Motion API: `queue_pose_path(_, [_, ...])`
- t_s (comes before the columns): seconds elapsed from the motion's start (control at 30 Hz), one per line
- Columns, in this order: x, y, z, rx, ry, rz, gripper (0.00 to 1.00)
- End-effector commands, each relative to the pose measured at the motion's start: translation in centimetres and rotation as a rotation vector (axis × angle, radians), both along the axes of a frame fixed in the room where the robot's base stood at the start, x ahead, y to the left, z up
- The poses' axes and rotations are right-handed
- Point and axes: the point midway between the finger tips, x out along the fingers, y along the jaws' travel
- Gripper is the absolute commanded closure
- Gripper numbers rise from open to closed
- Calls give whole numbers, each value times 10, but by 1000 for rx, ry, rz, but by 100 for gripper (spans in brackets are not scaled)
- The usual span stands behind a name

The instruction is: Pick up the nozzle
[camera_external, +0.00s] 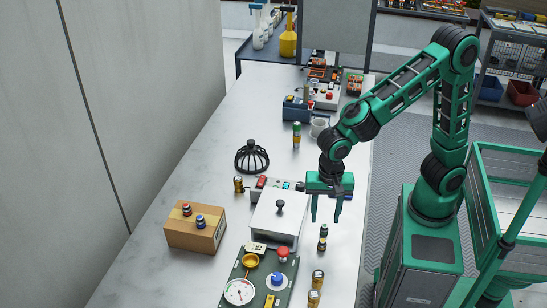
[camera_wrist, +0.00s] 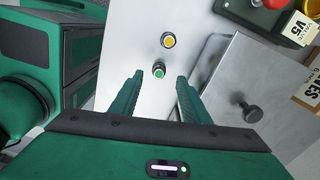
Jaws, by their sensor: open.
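I cannot tell for certain which small piece is the nozzle. My gripper (camera_external: 326,216) points down above the bench, just beyond them, open and empty. In the wrist view its fingertips (camera_wrist: 160,78) appear on either side of the green-topped piece, which is below them and apart from them.
The lidded box (camera_external: 277,222) with a black knob stands close left of the pieces. A green panel (camera_external: 262,281) with a gauge and red button lies nearer the camera. Brass pieces (camera_external: 317,281) stand by it. A black cage dome (camera_external: 251,157) and cardboard box (camera_external: 196,229) are farther left.

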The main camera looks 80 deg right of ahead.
Motion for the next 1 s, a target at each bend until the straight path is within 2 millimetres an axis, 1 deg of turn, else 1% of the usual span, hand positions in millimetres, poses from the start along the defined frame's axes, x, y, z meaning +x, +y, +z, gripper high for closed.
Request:
queue_pose_path(0.2, [-1, -3, -29, -3, 4, 0, 58])
queue_pose_path(0.33, [-1, -2, -43, -1, 1, 1, 58])
queue_pose_path(0.47, [-1, -3, -50, -1, 1, 0, 58])
queue_pose_path(0.67, [0, -3, -50, 0, 0, 0, 58])
queue_pose_path(0.77, [0, -2, -50, 0, 0, 0, 79])
queue_pose_path(0.8, [0, -2, -50, 0, 0, 0, 89])
queue_pose_path(0.83, [0, -3, -50, 0, 0, 0, 96])
queue_pose_path(0.87, [0, -2, -50, 0, -1, 0, 100])
queue_pose_path(1.0, [0, -2, -50, 0, -1, 0, 100])
